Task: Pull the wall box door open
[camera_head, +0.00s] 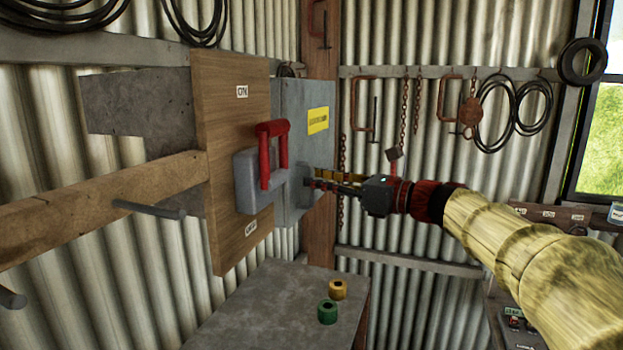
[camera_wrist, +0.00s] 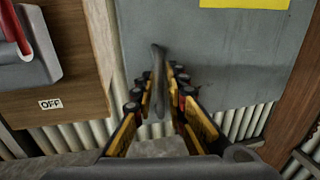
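The wall box door (camera_head: 293,102) is a flat grey panel with a yellow label, right of a wooden board. Its grey face fills the top of the wrist view (camera_wrist: 235,60). I cannot tell whether it stands ajar. A grey upright bar handle (camera_wrist: 158,75) shows in front of the door, lying between my fingers. My gripper (camera_head: 313,180) reaches the handle from the right. In the wrist view my gripper (camera_wrist: 167,75) has its fingers apart on either side of the handle, with some gap showing on the right. Firm contact is not visible.
A grey switch box (camera_head: 243,190) with a red lever (camera_head: 264,160) sits on the wooden board (camera_head: 225,90), close left of the door. A wooden post (camera_head: 321,235) stands right of the door.

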